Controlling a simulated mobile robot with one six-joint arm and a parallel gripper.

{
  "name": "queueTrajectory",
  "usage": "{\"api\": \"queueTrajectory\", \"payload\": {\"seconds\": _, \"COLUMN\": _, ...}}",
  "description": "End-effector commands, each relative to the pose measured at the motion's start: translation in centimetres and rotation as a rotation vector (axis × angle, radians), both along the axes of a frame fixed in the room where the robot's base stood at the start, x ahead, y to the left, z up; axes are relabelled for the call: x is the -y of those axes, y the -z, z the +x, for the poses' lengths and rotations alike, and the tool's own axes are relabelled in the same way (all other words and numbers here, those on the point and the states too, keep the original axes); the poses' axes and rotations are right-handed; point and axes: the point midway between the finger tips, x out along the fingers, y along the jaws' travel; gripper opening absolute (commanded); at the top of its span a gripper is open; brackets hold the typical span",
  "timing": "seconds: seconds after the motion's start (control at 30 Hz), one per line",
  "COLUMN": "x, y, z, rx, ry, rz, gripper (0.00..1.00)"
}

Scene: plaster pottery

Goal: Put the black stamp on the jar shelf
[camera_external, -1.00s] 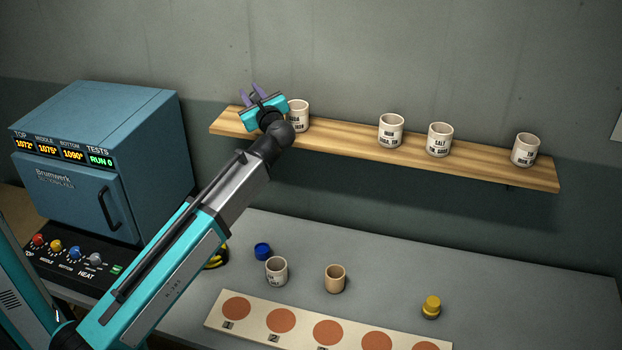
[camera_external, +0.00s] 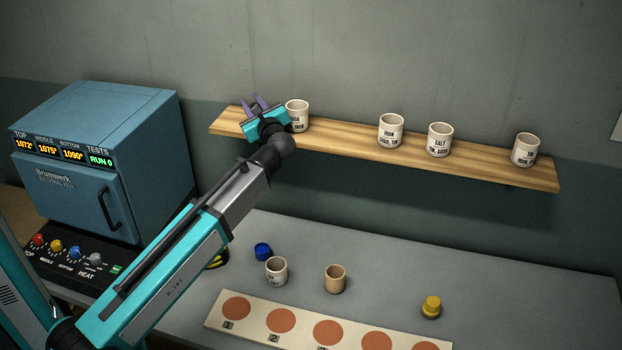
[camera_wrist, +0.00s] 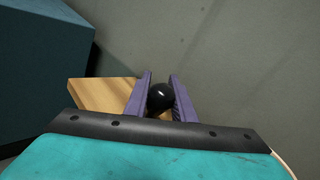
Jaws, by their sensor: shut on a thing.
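The black stamp (camera_wrist: 160,97) shows in the wrist view as a round, shiny black top between the two purple fingers. My gripper (camera_wrist: 160,92) is shut on it. In the external view my gripper (camera_external: 256,103) is at the left end of the wooden jar shelf (camera_external: 330,142), beside the leftmost jar. The stamp is hardly visible there, behind the gripper. The shelf's left end also shows in the wrist view (camera_wrist: 97,94), beneath and left of the fingers. I cannot tell whether the stamp touches the shelf.
Jars stand on the shelf: one (camera_external: 297,115) close right of my gripper, two (camera_external: 391,130) in the middle, one (camera_external: 525,150) at the right. A blue kiln (camera_external: 95,160) stands left. The bench below holds a cream jar (camera_external: 276,271), a tan cup (camera_external: 335,279), blue and yellow (camera_external: 431,307) stamps.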

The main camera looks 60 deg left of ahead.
Motion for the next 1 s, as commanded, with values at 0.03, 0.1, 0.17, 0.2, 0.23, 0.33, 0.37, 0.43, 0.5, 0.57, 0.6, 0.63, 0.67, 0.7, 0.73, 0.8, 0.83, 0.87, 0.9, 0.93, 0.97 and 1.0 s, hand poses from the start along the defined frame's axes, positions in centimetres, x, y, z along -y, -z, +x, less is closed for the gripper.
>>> {"api": "queueTrajectory", "payload": {"seconds": 0.03, "x": 0.0, "y": 0.0, "z": 0.0, "rx": 0.0, "ry": 0.0, "rz": 0.0, "gripper": 0.01}}
{"api": "queueTrajectory", "payload": {"seconds": 0.1, "x": 0.0, "y": 0.0, "z": 0.0, "rx": 0.0, "ry": 0.0, "rz": 0.0, "gripper": 0.01}}
{"api": "queueTrajectory", "payload": {"seconds": 0.17, "x": -0.01, "y": 0.0, "z": 0.01, "rx": 0.0, "ry": 0.0, "rz": 0.0, "gripper": 0.01}}
{"api": "queueTrajectory", "payload": {"seconds": 0.2, "x": 0.0, "y": 0.02, "z": 0.01, "rx": 0.0, "ry": 0.0, "rz": 0.0, "gripper": 0.01}}
{"api": "queueTrajectory", "payload": {"seconds": 0.23, "x": 0.0, "y": 0.06, "z": 0.0, "rx": 0.0, "ry": 0.0, "rz": 0.0, "gripper": 0.01}}
{"api": "queueTrajectory", "payload": {"seconds": 0.33, "x": 0.0, "y": 0.28, "z": -0.01, "rx": 0.0, "ry": 0.0, "rz": 0.0, "gripper": 0.01}}
{"api": "queueTrajectory", "payload": {"seconds": 0.37, "x": 0.0, "y": 0.28, "z": 0.0, "rx": 0.0, "ry": 0.0, "rz": 0.0, "gripper": 0.24}}
{"api": "queueTrajectory", "payload": {"seconds": 0.43, "x": 0.0, "y": 0.24, "z": 0.0, "rx": 0.0, "ry": 0.0, "rz": 0.0, "gripper": 0.36}}
{"api": "queueTrajectory", "payload": {"seconds": 0.5, "x": -0.01, "y": 0.24, "z": 0.0, "rx": 0.0, "ry": 0.0, "rz": 0.0, "gripper": 0.42}}
{"api": "queueTrajectory", "payload": {"seconds": 0.57, "x": -0.01, "y": 0.24, "z": 0.0, "rx": 0.0, "ry": 0.0, "rz": 0.0, "gripper": 0.42}}
{"api": "queueTrajectory", "payload": {"seconds": 0.6, "x": -0.01, "y": 0.24, "z": 0.0, "rx": 0.0, "ry": 0.0, "rz": 0.0, "gripper": 0.42}}
{"api": "queueTrajectory", "payload": {"seconds": 0.63, "x": -0.01, "y": 0.24, "z": 0.0, "rx": 0.0, "ry": 0.0, "rz": 0.0, "gripper": 0.42}}
{"api": "queueTrajectory", "payload": {"seconds": 0.67, "x": -0.01, "y": 0.24, "z": 0.0, "rx": 0.0, "ry": 0.0, "rz": 0.0, "gripper": 0.42}}
{"api": "queueTrajectory", "payload": {"seconds": 0.7, "x": -0.01, "y": 0.24, "z": 0.0, "rx": 0.0, "ry": 0.0, "rz": 0.0, "gripper": 0.42}}
{"api": "queueTrajectory", "payload": {"seconds": 0.73, "x": -0.01, "y": 0.23, "z": 0.0, "rx": 0.0, "ry": 0.0, "rz": 0.0, "gripper": 0.42}}
{"api": "queueTrajectory", "payload": {"seconds": 0.8, "x": -0.01, "y": 0.15, "z": 0.01, "rx": 0.0, "ry": 0.0, "rz": 0.0, "gripper": 0.42}}
{"api": "queueTrajectory", "payload": {"seconds": 0.83, "x": -0.01, "y": 0.08, "z": 0.01, "rx": 0.0, "ry": 0.0, "rz": 0.0, "gripper": 0.42}}
{"api": "queueTrajectory", "payload": {"seconds": 0.87, "x": -0.01, "y": -0.02, "z": 0.0, "rx": 0.0, "ry": 0.0, "rz": 0.0, "gripper": 0.42}}
{"api": "queueTrajectory", "payload": {"seconds": 0.9, "x": 0.1, "y": -0.02, "z": 0.0, "rx": 0.0, "ry": 0.0, "rz": 0.0, "gripper": 0.42}}
{"api": "queueTrajectory", "payload": {"seconds": 0.93, "x": 0.3, "y": 0.06, "z": -0.02, "rx": 0.0, "ry": 0.0, "rz": 0.0, "gripper": 0.42}}
{"api": "queueTrajectory", "payload": {"seconds": 0.97, "x": 0.51, "y": 0.09, "z": -0.03, "rx": 0.0, "ry": 0.001, "rz": 0.0, "gripper": 0.42}}
{"api": "queueTrajectory", "payload": {"seconds": 1.0, "x": 0.84, "y": 0.12, "z": -0.06, "rx": 0.0, "ry": 0.001, "rz": 0.0, "gripper": 0.42}}
